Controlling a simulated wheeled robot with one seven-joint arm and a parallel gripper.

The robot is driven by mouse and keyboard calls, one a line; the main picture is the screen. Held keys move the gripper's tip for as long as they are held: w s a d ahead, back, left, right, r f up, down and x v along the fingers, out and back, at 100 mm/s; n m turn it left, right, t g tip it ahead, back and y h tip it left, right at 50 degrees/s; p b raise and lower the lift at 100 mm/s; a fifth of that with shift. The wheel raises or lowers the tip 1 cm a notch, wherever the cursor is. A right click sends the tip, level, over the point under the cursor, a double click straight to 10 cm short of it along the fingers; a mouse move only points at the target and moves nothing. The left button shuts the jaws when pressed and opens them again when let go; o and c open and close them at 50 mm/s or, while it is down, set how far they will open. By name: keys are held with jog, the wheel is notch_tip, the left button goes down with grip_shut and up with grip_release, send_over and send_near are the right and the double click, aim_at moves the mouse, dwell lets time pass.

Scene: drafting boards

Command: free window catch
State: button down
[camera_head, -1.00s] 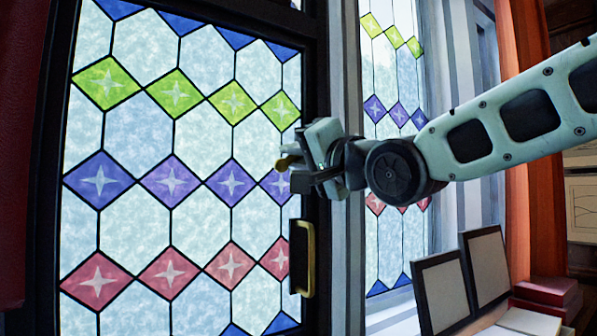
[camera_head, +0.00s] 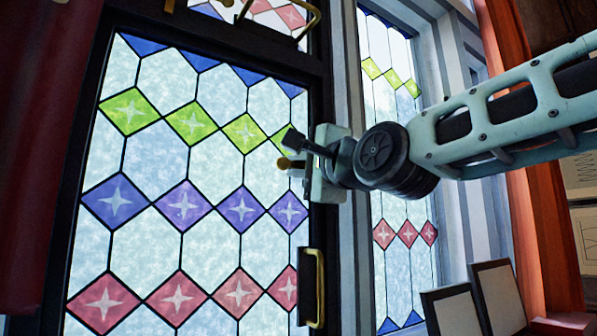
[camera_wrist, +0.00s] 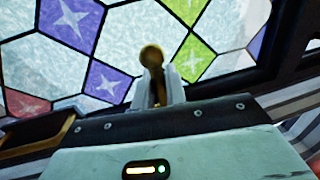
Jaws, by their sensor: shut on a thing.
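The window catch is a brass lever with a round knob (camera_wrist: 152,56), at the right edge of the stained-glass window (camera_head: 160,155). My gripper (camera_wrist: 158,90) is shut on it, one finger on each side, with the knob showing beyond the fingertips in the wrist view. In the head view my gripper (camera_head: 297,160) is at the dark frame, and the brass knob (camera_head: 284,163) peeks out to its left. The catch's base is hidden behind the gripper.
A brass pull handle on a dark plate (camera_head: 312,288) is on the frame just below my gripper. Another brass handle (camera_head: 312,18) is above. A red curtain (camera_head: 55,150) hangs left, an orange one (camera_head: 545,235) right. Framed boards (camera_head: 470,300) stand at lower right.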

dwell(0.3)
jog(key=c, duration=1.8)
grip_release()
jog(key=b+v, duration=1.7)
jog(key=b, duration=0.4)
jog(key=shift+d+b, duration=0.2)
jog(key=shift+b, duration=0.15)
jog(key=shift+s+f, duration=0.1)
jog(key=shift+f, duration=0.05)
